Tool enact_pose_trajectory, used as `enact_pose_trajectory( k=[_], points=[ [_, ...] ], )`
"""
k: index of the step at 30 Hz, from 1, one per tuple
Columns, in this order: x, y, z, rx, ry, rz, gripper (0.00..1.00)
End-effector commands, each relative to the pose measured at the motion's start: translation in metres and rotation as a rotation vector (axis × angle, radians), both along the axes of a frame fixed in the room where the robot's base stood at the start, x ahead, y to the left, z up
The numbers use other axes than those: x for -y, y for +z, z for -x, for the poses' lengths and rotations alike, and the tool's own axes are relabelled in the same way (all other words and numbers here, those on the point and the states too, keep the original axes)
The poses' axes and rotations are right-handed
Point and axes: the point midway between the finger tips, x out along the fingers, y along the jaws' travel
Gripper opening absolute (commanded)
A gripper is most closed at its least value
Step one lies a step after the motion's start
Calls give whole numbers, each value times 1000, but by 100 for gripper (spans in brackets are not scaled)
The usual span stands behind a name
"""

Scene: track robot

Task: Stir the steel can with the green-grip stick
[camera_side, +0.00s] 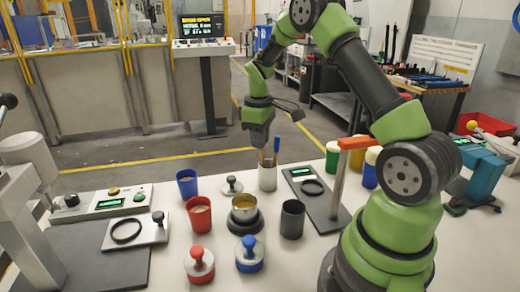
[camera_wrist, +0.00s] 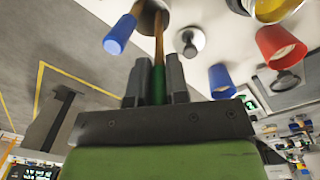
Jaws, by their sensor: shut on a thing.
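My gripper (camera_side: 262,147) points down just above the pale stick holder (camera_side: 267,179). In the wrist view, my gripper (camera_wrist: 156,78) is shut on the green grip of the green-grip stick (camera_wrist: 158,85). Its brown shaft (camera_side: 262,158) runs down into the holder, which also shows in the wrist view (camera_wrist: 150,10). The steel can (camera_side: 244,209) stands on a dark round base in front of the holder, with yellowish contents. Its edge shows at the top right of the wrist view (camera_wrist: 272,9). The stick's lower tip is hidden.
A blue-grip stick (camera_side: 276,146) leans in the same holder. Around the can are a blue cup (camera_side: 187,184), a red cup (camera_side: 199,217), a dark cup (camera_side: 292,220) and a knobbed silver lid (camera_side: 231,186). Red (camera_side: 198,264) and blue (camera_side: 249,256) knobbed pieces stand in front.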

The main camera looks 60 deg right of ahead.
Motion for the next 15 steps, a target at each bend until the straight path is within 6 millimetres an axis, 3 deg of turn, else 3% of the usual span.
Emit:
enact_pose_trajectory(
  k=[3, 9, 11, 15],
  points=[
    [1, 27, -1, 7, 0, 3, 0],
    [-5, 59, -1, 0, 2, -3, 0],
    [-16, 66, -1, -9, 5, -14, 0],
    [-60, 76, 1, -48, 5, -55, 0]
  ],
)
